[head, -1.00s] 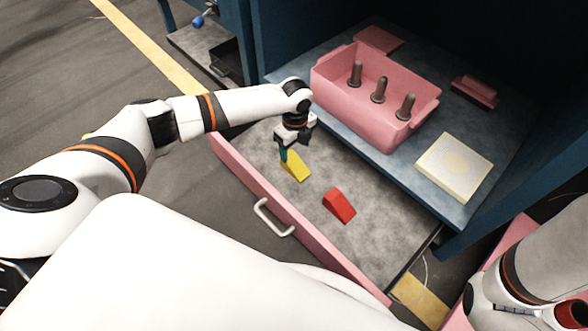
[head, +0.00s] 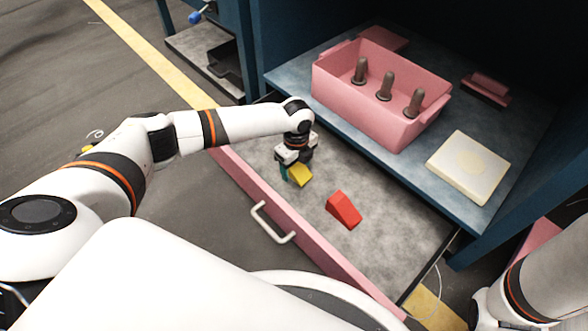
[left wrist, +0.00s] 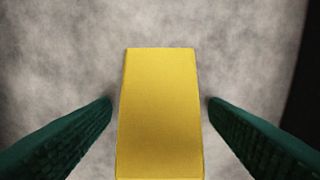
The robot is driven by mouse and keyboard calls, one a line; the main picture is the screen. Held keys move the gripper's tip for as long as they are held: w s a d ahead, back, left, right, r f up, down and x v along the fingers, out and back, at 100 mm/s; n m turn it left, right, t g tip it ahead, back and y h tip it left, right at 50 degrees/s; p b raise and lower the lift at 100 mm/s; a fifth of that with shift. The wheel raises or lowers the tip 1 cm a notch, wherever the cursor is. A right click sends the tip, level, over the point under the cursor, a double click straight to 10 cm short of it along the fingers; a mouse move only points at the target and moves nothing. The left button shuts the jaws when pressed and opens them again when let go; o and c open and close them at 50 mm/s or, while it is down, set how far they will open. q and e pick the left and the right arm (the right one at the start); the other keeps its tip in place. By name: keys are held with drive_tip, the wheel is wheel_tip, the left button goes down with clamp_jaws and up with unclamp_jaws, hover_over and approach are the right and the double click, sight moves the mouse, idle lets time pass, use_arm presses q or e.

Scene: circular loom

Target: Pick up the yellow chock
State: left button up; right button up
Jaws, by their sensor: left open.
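The yellow chock (head: 301,174) lies on the grey floor of the open drawer, partly hidden by my left gripper in the head view. My left gripper (head: 293,176) points down over it. In the left wrist view the yellow chock (left wrist: 159,115) sits between the two green fingers of my left gripper (left wrist: 159,103). The fingers are open, one on each side, with a small gap to the chock on both sides. My right arm shows at the lower right of the head view, but its gripper fingers are out of view.
A red chock (head: 343,209) lies in the drawer to the right of the yellow one. The drawer's pink front (head: 243,183) has a white handle. A pink bin (head: 345,92) with several dark pegs and a cream block (head: 468,166) stand on the shelf above.

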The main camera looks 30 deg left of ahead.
use_arm(q)
drive_tip(key=shift+c, duration=0.6)
drive_tip(key=c, duration=1)
drive_tip(key=shift+r, duration=0.1)
drive_tip(key=shift+c, duration=0.2)
drive_tip(key=shift+r, duration=0.1)
